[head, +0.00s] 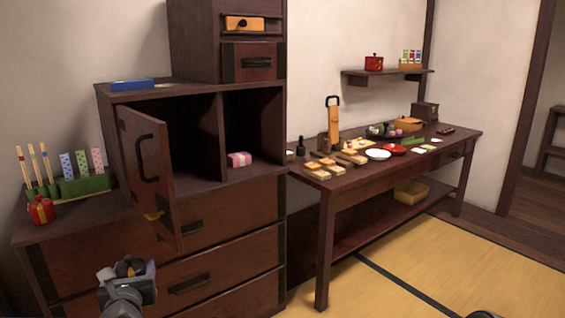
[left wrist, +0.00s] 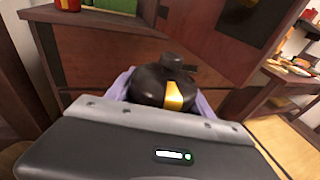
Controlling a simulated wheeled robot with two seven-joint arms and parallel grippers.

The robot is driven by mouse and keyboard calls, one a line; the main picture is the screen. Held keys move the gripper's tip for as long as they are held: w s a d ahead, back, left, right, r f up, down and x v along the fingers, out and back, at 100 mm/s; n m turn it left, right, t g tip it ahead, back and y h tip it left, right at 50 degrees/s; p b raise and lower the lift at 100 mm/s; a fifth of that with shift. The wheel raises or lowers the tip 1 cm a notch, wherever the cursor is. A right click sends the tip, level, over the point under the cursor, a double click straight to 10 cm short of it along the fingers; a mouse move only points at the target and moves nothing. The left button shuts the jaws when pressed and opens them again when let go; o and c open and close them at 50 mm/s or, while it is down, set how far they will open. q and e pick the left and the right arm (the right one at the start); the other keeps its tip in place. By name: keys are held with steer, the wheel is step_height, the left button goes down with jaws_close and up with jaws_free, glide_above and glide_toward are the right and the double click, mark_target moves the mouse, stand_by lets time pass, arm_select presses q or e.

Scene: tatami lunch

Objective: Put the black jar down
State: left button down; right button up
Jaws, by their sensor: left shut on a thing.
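The black jar (left wrist: 160,85) has a round body, a small knob on its lid and a gold stripe. My left gripper (head: 131,271) is shut on it, with purple-grey finger pads at its sides. In the head view the black jar (head: 128,267) is small and partly covered by the gripper. They are in front of the lower drawers of the dark wooden chest (head: 230,217). The jar's underside is hidden. My right gripper is not in view.
The cabinet door (head: 145,185) stands open toward me. A red jar (head: 40,210) and a green stand (head: 80,186) are on the chest top at left. A pink-and-white bundle (head: 239,159) lies in the right compartment. A food-covered table (head: 345,181) stands at right.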

arm_select(q)
steer(key=s+d+f+m+h, duration=0.1)
steer(key=d+f+m+h, duration=0.15)
steer(key=d+f, duration=0.45)
steer(key=s+d+f+m+h, duration=0.1)
steer(key=d+f+h, duration=0.25)
steer(key=d, duration=0.55)
step_height(320, 180, up, 21)
steer(key=t+y+p, duration=0.1)
steer(key=p, duration=2)
steer(key=shift+f, duration=0.15)
steer(key=shift+s+a, duration=0.1)
steer(key=s, duration=0.1)
steer(key=s+r, duration=0.2)
steer(key=s, duration=0.1)
